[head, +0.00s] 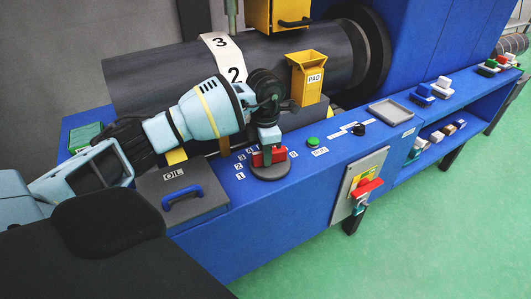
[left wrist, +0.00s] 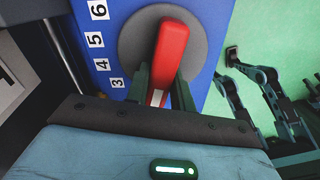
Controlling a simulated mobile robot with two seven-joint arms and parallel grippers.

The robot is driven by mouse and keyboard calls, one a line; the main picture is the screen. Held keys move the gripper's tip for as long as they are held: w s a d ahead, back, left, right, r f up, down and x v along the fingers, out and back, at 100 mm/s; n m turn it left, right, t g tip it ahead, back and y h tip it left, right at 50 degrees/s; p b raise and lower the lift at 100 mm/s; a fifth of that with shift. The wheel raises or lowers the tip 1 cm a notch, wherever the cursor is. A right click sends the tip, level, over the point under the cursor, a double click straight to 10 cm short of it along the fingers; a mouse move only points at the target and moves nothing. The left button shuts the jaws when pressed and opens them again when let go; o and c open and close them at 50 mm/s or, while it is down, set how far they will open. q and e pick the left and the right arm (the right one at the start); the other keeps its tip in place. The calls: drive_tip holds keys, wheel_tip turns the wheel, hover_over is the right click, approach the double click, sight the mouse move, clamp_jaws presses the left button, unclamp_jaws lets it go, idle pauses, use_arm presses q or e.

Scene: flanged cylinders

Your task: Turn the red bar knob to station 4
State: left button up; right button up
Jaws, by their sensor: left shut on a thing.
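The red bar knob (head: 262,158) sits on a round dark grey dial plate (head: 270,173) on the blue bench. In the left wrist view the red bar (left wrist: 171,45) stands nearly upright in the picture, and its white-marked end points down, below label 3 (left wrist: 117,83). Label 4 (left wrist: 102,64) is above it, with 5 and 6 higher. My left gripper (head: 268,147) is shut on the knob, with one finger on each side of the bar. In the left wrist view the gripper (left wrist: 163,83) hides the lower part of the plate.
A grey OIL box (head: 180,190) with a blue handle stands left of the knob. A green button (head: 313,142) and black knob (head: 358,130) lie to the right. A yellow PAD holder (head: 308,77) stands behind. Jointed links (left wrist: 275,100), possibly my right gripper, show over green floor.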

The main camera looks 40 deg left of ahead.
use_arm(q)
drive_tip(key=m, duration=0.6)
drive_tip(key=shift+w+a+b, duration=0.25)
drive_tip(key=shift+w+b, duration=0.05)
drive_tip(key=shift+b, duration=0.1)
drive_tip(key=m, duration=0.4)
drive_tip(key=m+b, duration=0.1)
drive_tip(key=m, duration=0.1)
drive_tip(key=shift+w+m, duration=0.3)
drive_tip(key=shift+w, duration=0.05)
drive_tip(key=o, duration=1)
drive_tip(key=shift+r, duration=3.9)
